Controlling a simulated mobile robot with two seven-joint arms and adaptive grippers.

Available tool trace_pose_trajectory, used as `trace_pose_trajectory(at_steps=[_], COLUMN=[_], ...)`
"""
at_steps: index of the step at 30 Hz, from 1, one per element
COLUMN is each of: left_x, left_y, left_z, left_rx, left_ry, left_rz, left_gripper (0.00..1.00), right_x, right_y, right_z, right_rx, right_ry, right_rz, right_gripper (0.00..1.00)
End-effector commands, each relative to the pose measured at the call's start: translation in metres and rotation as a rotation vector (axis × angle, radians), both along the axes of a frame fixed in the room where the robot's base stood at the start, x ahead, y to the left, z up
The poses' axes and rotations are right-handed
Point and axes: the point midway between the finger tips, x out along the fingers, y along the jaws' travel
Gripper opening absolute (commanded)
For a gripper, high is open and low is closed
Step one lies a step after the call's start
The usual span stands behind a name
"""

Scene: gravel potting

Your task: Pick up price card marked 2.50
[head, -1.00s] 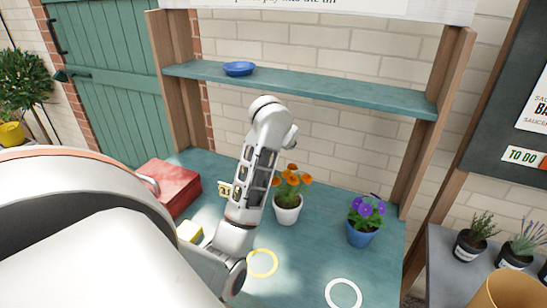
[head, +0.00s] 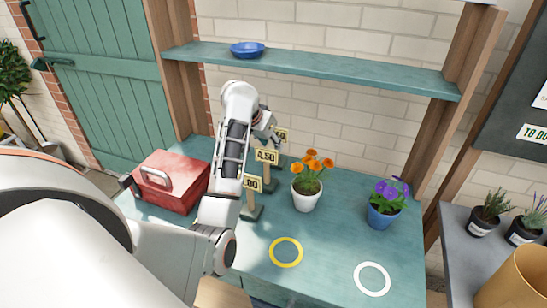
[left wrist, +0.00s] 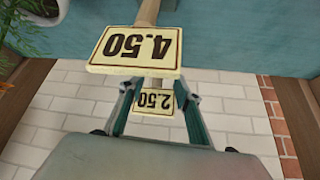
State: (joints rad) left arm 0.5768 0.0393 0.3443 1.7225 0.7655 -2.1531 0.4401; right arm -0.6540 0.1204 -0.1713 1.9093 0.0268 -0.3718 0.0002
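The price card marked 2.50 (left wrist: 154,102) shows upside down in the left wrist view, between the two fingers of my left gripper (left wrist: 157,92). The fingers are open, with a gap on either side of the card. In the head view this card (head: 282,135) is at the back of a row of cards, partly hidden by my left gripper (head: 272,132). The card marked 4.50 (left wrist: 137,48) stands on a wooden stake nearer the wrist camera; it also shows in the head view (head: 266,156). My right gripper is not in view.
A third card (head: 252,183), ending in .00, stands in front. A red box (head: 172,187) is to the left. A white pot with orange flowers (head: 306,198) and a blue pot with purple flowers (head: 382,215) stand right of the cards. A shelf (head: 330,70) runs above.

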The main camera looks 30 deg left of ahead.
Motion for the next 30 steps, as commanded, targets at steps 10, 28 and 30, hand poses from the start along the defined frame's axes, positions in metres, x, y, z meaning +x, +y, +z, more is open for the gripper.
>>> trace_pose_trajectory(at_steps=[10,28,30], left_x=[0.021,0.032,0.032], left_y=[-0.001,-0.001,-0.001], left_z=[-0.032,-0.047,-0.046], left_rx=[0.003,0.002,0.002], left_ry=[0.003,-0.001,-0.001], left_rz=[0.001,0.000,0.001], left_gripper=[0.33,0.00,0.00], right_x=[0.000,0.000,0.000], right_y=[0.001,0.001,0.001], right_z=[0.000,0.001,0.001], right_rx=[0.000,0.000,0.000], right_ry=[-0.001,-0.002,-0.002], right_rz=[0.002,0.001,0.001], right_gripper=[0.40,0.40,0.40])
